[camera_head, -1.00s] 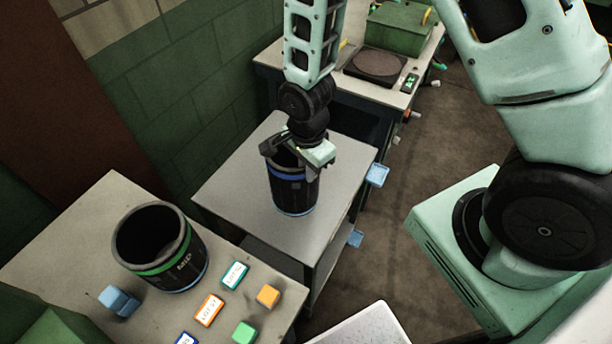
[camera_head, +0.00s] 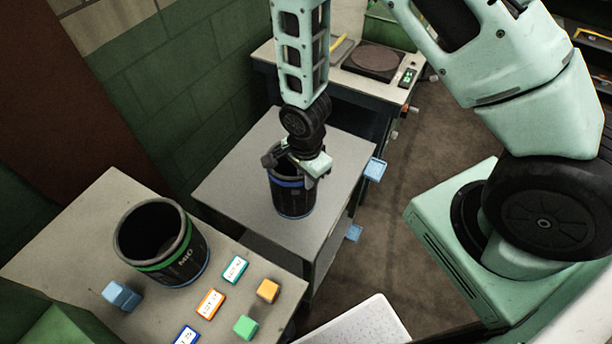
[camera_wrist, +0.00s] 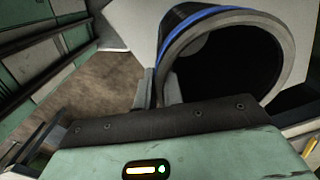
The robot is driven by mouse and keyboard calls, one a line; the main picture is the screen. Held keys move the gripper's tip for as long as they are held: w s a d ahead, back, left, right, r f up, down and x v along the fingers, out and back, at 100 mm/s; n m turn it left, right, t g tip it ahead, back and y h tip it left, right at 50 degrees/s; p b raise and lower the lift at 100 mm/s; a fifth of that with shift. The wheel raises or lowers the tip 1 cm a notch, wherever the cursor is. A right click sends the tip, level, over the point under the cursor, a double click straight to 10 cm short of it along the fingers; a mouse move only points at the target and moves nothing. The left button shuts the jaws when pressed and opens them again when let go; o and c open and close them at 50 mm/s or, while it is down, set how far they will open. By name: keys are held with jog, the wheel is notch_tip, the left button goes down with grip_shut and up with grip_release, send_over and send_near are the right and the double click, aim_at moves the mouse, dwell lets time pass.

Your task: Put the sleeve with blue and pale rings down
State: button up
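The dark sleeve with a blue ring (camera_head: 293,196) is upright over the middle grey table (camera_head: 235,185), with a pale blue line at its foot. I cannot tell whether its foot touches the top. In the wrist view the open mouth and blue ring of this sleeve (camera_wrist: 186,31) show close up. My gripper (camera_head: 294,163) is at its rim. In the wrist view the gripper's fingers (camera_wrist: 159,90) stand close together, one outside and one inside the wall, and appear shut on it. The lower part of the sleeve is hidden there.
A second dark sleeve with a green ring (camera_head: 185,248) stands on the near-left table (camera_head: 70,240). Coloured blocks and labels, including an orange block (camera_head: 268,290), lie beside it. A bench with a round dark plate (camera_head: 377,59) stands behind. The middle table's left side is clear.

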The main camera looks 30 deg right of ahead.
jog(key=shift+o, duration=1.4)
notch_tip(320, 180, up, 12)
jog(key=b, duration=0.3)
jog(key=s+a+r+n, duration=0.3)
jog(key=s+r+n, duration=0.3)
jog(key=n, duration=0.5)
jog(key=s+a+r+n, duration=0.3)
jog(key=s+r+n, duration=0.3)
jog(key=s+n, duration=0.3)
jog(key=n, duration=0.2)
jog(key=shift+s+a+n+y, duration=0.3)
jog(key=shift+s+a+n, duration=0.1)
notch_tip(320, 180, down, 10)
jog(key=b, duration=1)
jog(key=shift+r, duration=0.15)
